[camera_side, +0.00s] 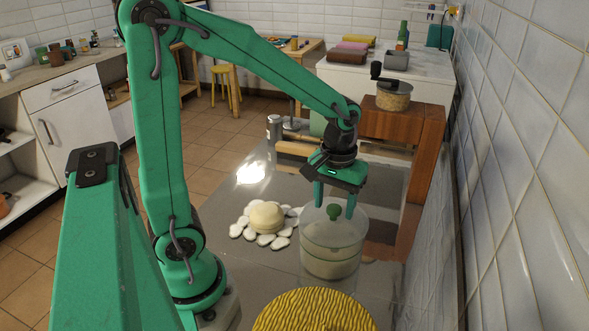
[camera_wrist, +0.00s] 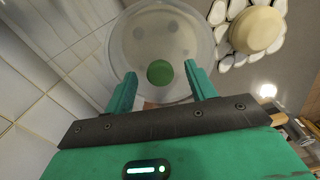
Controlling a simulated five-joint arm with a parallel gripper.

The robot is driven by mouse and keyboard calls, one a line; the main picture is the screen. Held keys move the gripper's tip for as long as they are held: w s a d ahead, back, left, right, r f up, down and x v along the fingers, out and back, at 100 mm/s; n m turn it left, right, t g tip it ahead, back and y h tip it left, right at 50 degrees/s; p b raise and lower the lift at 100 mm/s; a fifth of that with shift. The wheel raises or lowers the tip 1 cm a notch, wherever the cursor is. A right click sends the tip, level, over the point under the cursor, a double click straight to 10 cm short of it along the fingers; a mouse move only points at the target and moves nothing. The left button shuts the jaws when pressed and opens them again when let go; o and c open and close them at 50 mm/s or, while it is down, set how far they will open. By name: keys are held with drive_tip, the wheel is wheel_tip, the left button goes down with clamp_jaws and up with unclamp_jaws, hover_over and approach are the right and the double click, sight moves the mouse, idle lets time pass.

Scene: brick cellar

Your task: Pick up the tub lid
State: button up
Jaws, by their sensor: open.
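The tub (camera_side: 331,262) is a clear round container with pale contents, standing on the grey worktop. Its translucent lid (camera_side: 345,226) has a green knob (camera_side: 334,211) in the middle. In the wrist view the lid (camera_wrist: 160,35) shows from above, with the knob (camera_wrist: 160,72) between and slightly beyond the fingers. My gripper (camera_side: 334,204) is open above the lid, its two green fingers on either side of the knob. The fingers also show in the wrist view (camera_wrist: 163,84). I see no contact with the knob.
A pale dough ball (camera_side: 266,216) sits on white pebble-like pieces left of the tub. A yellow ribbed round thing (camera_side: 314,311) is in front. A tiled wall (camera_side: 530,170) rises close on the right. A wooden block with a grinder-like pot (camera_side: 393,96) stands behind.

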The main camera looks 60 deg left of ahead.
sight(334, 208)
drive_tip(key=shift+f, duration=0.25)
idle(0.3)
clamp_jaws()
drive_tip(key=shift+r, duration=0.2)
drive_tip(key=shift+r, duration=0.5)
wheel_tip(334, 208, up, 3)
drive_tip(key=shift+r, duration=0.1)
drive_tip(key=s+d+r, duration=0.5)
drive_tip(key=d+r, duration=0.1)
drive_tip(key=d, duration=0.4)
drive_tip(key=shift+s+r, duration=0.25)
drive_tip(key=shift+s, duration=0.15)
